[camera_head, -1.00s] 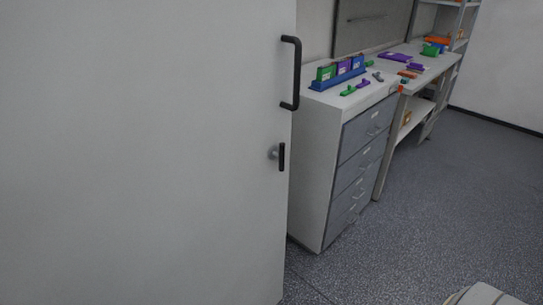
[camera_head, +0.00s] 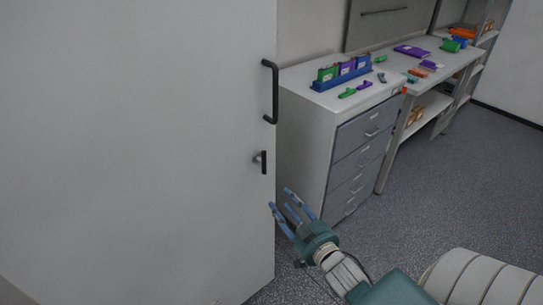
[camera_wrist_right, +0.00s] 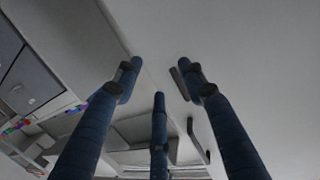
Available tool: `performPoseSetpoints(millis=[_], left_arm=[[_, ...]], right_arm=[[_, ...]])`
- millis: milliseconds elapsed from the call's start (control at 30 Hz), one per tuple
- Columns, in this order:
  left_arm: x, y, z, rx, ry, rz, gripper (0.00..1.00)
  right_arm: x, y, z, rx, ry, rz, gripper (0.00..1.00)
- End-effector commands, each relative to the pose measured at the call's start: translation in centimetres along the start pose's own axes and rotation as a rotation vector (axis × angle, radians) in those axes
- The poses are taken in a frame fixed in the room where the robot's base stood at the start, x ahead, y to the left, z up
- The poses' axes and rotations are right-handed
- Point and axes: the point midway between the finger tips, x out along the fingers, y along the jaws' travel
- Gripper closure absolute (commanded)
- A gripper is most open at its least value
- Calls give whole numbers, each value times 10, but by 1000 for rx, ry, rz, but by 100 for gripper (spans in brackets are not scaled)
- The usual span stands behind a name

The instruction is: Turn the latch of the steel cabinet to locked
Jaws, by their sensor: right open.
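The steel cabinet's tall pale door (camera_head: 130,140) fills the left of the head view. Its latch (camera_head: 264,162) is a short black bar standing upright beside a grey round fitting near the door's right edge. My right gripper (camera_head: 280,200) is open and empty, below and slightly right of the latch, apart from it. In the right wrist view, my three spread blue fingers (camera_wrist_right: 160,74) point toward the door edge. A dark bar (camera_wrist_right: 178,84), apparently the latch, shows beside the right finger, which partly hides it. My left gripper is not in view.
A long black door handle (camera_head: 273,92) is above the latch. Right of the door stands a drawer cabinet (camera_head: 312,150) with a blue rack (camera_head: 342,75) and small coloured parts on top. A workbench (camera_head: 440,72) adjoins it. The grey floor (camera_head: 450,190) at right is clear.

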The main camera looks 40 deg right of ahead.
Motion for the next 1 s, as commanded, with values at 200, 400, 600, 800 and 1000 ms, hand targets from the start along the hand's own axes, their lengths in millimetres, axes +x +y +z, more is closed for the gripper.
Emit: performPoseSetpoints(millis=[200,400,600,800,1000], left_arm=[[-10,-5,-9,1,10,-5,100],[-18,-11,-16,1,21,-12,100],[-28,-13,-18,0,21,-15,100],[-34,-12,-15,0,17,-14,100],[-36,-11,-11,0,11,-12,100]], right_arm=[[-5,0,-69,0,106,-9,59],[19,0,-76,1,112,-10,59],[58,0,-79,-1,110,-9,59],[88,-1,-81,1,108,-10,59],[100,-1,-81,0,107,-10,59]])
